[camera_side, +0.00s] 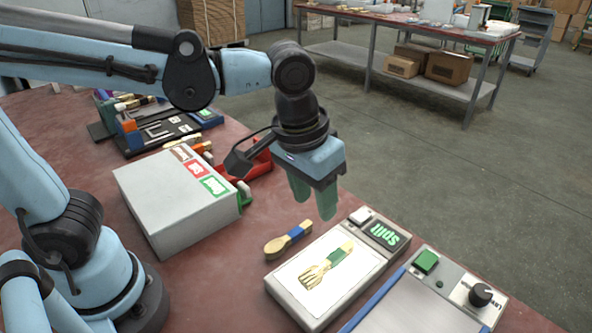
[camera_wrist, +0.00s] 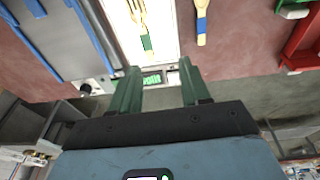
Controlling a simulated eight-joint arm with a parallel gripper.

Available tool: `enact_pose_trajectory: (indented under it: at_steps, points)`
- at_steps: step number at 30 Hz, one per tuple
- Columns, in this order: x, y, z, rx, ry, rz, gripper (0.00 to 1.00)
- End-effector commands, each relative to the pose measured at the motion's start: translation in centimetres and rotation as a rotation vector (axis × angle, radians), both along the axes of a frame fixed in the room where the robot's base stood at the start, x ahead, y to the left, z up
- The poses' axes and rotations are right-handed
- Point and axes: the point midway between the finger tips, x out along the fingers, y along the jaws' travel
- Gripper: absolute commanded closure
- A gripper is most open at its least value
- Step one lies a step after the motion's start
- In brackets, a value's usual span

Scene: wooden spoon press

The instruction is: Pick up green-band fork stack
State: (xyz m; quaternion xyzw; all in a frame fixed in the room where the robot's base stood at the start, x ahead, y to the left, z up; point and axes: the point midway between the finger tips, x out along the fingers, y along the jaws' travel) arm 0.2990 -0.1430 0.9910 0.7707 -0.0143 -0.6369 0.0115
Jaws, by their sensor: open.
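In the wrist view the fork stack (camera_wrist: 141,22) is at the top, partly cut off. My gripper (camera_side: 314,207) is open and empty, above and behind the plate; its two green fingers (camera_wrist: 159,85) are apart and not touching the fork stack.
A blue-band spoon (camera_side: 288,239) lies left of the lit box (camera_side: 351,287). A panel with a green button (camera_side: 426,262) and black knob (camera_side: 480,294) stands to the right. A grey box with coloured labels (camera_side: 178,203) and a red bin (camera_side: 258,160) are to the left.

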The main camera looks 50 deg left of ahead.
Motion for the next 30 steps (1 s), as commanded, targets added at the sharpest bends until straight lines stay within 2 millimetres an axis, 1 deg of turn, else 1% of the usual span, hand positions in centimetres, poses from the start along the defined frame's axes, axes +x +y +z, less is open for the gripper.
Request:
enact_pose_trajectory:
  at_steps: [1, 3, 6, 8, 11, 18, 21, 24, 30]
  points:
    - [-0.1, -1.2, 0.0, 0.010, 0.023, -0.006, 0.54]
    - [-0.3, -2.1, 0.0, 0.024, 0.048, -0.001, 0.54]
    - [-0.5, -2.9, -0.1, 0.035, 0.066, 0.003, 0.54]
    - [-0.5, -3.0, -0.3, 0.037, 0.070, 0.005, 0.54]
    - [-0.4, -3.0, -1.2, 0.037, 0.071, 0.008, 0.54]
    - [0.0, -3.0, -4.5, 0.036, 0.069, 0.006, 0.54]
    - [0.2, -3.0, -5.6, 0.036, 0.069, 0.006, 0.54]
    - [0.3, -3.0, -6.4, 0.036, 0.069, 0.006, 0.54]
    - [0.4, -3.0, -7.1, 0.036, 0.069, 0.006, 0.54]
